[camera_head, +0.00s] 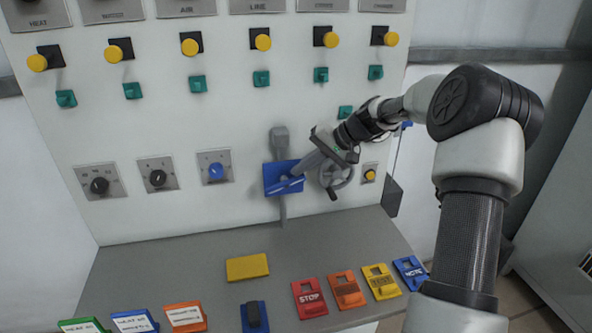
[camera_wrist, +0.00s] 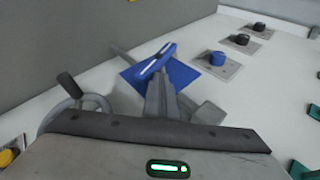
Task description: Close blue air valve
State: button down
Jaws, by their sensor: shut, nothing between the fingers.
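The blue air valve has a square blue backplate (camera_head: 271,176) on the panel, with a grey pipe above and below it. Its blue lever handle (camera_head: 291,185) lies slanted across the plate. In the wrist view the handle (camera_wrist: 155,62) runs diagonally just beyond the fingertips, with the blue plate (camera_wrist: 187,73) behind it. My gripper (camera_head: 299,172) reaches in from the right, with its fingertips at the handle. In the wrist view the fingers (camera_wrist: 160,88) are together and empty. I cannot tell whether they touch the handle. My gripper hides part of the plate.
A grey handwheel (camera_head: 336,176) is close beside my gripper. A blue knob (camera_head: 216,171) and black knobs (camera_head: 158,178) are to the left. Yellow knobs (camera_head: 263,42) and green switches (camera_head: 261,79) line the panel above. A grey desk (camera_head: 200,262) with coloured tags stands below.

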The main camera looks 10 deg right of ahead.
jog(key=shift+d+f+m+y+b, duration=0.3)
jog(key=shift+d+f+y+b, duration=0.15)
jog(key=shift+f+y, duration=0.35)
jog(key=shift+d, duration=0.1)
jog(key=shift+d+f, duration=0.15)
jog(key=shift+d, duration=0.05)
